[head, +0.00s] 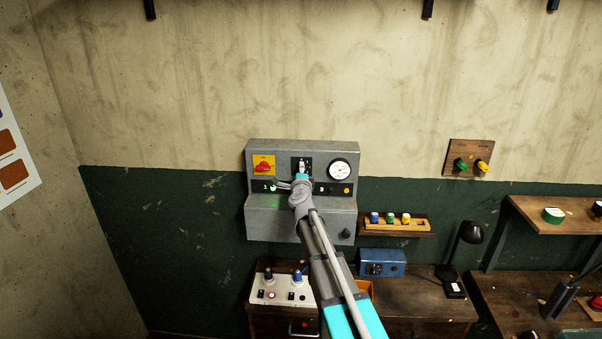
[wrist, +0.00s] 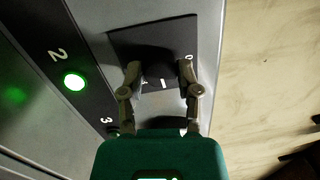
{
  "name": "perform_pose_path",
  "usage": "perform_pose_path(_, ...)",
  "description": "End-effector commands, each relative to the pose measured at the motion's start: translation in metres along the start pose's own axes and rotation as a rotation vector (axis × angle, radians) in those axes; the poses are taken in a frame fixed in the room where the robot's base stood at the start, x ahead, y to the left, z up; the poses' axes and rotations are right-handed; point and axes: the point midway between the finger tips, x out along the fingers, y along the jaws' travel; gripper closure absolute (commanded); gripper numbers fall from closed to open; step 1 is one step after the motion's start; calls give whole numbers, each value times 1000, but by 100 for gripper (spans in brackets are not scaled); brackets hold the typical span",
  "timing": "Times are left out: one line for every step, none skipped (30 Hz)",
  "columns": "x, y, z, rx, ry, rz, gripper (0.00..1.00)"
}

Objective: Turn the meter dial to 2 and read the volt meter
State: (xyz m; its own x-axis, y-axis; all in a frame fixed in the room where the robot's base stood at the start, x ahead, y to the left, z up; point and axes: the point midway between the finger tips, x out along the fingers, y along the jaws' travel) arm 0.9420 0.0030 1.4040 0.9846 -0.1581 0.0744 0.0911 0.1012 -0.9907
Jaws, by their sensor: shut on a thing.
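A grey control box (head: 303,222) is mounted on the wall. A dark dial knob (wrist: 158,78) sits on a black plate (wrist: 152,35) on its face, with a white line on the knob and a "0" on the plate. My gripper (wrist: 162,75) has one finger on each side of the knob and is shut on it. In the head view my gripper (head: 301,177) covers much of the plate. The round white meter (head: 339,170) is right of it; its needle is too small to read. A green lamp (wrist: 75,82) glows beside a "2".
A red switch on a yellow plate (head: 263,166) is left of the dial. A yellow lamp (head: 347,190) is below the meter. A shelf with small knobs (head: 398,224) and a blue box (head: 382,263) are at lower right. A white switch box (head: 283,287) stands below.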

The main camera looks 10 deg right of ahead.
Motion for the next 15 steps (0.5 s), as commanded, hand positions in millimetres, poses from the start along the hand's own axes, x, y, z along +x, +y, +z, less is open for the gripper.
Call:
perform_pose_path(0,1,0,18,1,-2,100)
perform_pose_path(0,1,0,28,2,-2,100)
perform_pose_path(0,0,0,40,3,-4,100)
perform_pose_path(0,0,0,48,3,-4,100)
perform_pose_path(0,0,0,54,4,-5,100)
perform_pose_path(0,0,0,61,4,-6,100)
perform_pose_path(0,0,0,66,5,-6,100)
perform_pose_path(0,0,0,70,5,-6,100)
perform_pose_path(0,0,0,73,5,-7,100)
perform_pose_path(0,0,0,75,5,-7,100)
perform_pose_path(0,0,0,76,5,-7,100)
perform_pose_path(0,0,0,76,5,-7,100)
perform_pose_path(0,0,0,77,5,-7,100)
perform_pose_path(0,0,0,77,5,-7,100)
perform_pose_path(0,0,0,77,5,-7,100)
